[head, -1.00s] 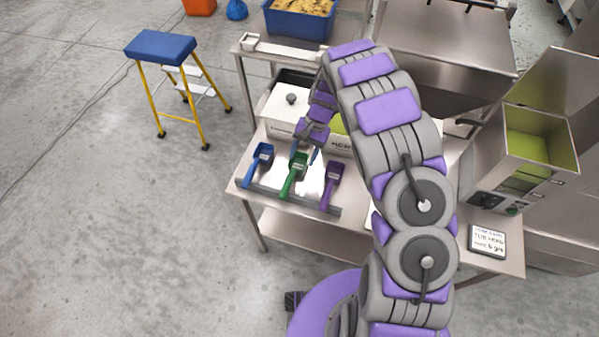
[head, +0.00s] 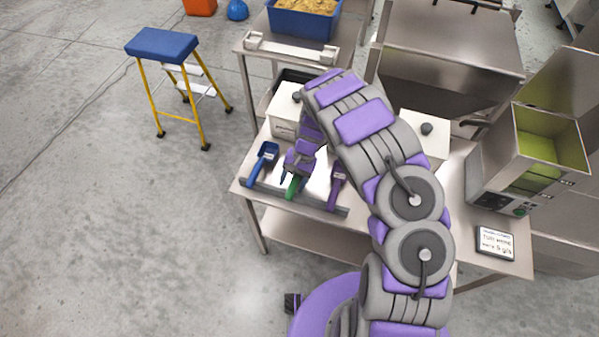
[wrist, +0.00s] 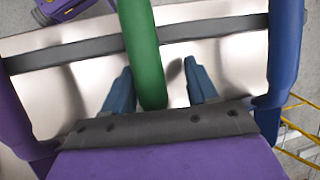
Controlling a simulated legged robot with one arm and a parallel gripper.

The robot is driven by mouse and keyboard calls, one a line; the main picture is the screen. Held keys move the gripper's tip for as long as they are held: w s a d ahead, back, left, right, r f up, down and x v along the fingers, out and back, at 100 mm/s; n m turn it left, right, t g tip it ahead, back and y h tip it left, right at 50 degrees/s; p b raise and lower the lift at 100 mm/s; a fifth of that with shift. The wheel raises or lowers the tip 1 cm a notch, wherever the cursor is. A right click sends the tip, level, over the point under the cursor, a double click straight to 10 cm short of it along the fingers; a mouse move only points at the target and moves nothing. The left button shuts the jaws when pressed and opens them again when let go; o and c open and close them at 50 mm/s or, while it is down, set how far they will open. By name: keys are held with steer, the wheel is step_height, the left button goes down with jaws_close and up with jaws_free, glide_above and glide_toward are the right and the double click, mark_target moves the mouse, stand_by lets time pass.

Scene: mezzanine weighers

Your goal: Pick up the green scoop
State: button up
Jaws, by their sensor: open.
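The green scoop (head: 292,188) rests on the steel table, mostly hidden under my gripper in the head view. My gripper (head: 297,170) is over it, pointing down. In the wrist view the green handle (wrist: 143,50) runs between the two blue fingers of my open gripper (wrist: 158,70), closer to the left finger. A gap shows between the handle and the right finger. Whether the left finger touches it I cannot tell. The scoop's bowl is out of sight.
The blue scoop (head: 262,163) lies to the left and the purple scoop (head: 336,187) to the right, both close by. A dark bar (wrist: 60,53) crosses under the handles. White bins stand behind. A step stool (head: 162,46) is off to the left.

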steer(key=shift+s+a, duration=0.1)
steer(key=shift+a, duration=0.25)
steer(key=shift+d, duration=0.8)
steer(key=c, duration=0.4)
steer(key=shift+d, duration=0.2)
steer(key=c, duration=0.3)
steer(key=shift+a, duration=0.4)
steer(key=c, duration=0.3)
steer(key=shift+a, duration=0.3)
jaws_close()
steer(key=shift+d+r, duration=0.3)
steer(key=shift+r, duration=0.15)
steer(key=r+p, duration=0.1)
steer(key=r, duration=0.8)
steer(key=shift+a+p, duration=0.2)
steer(key=shift+p, duration=0.1)
steer(key=shift+d+r, duration=0.1)
steer(key=shift+d, duration=0.05)
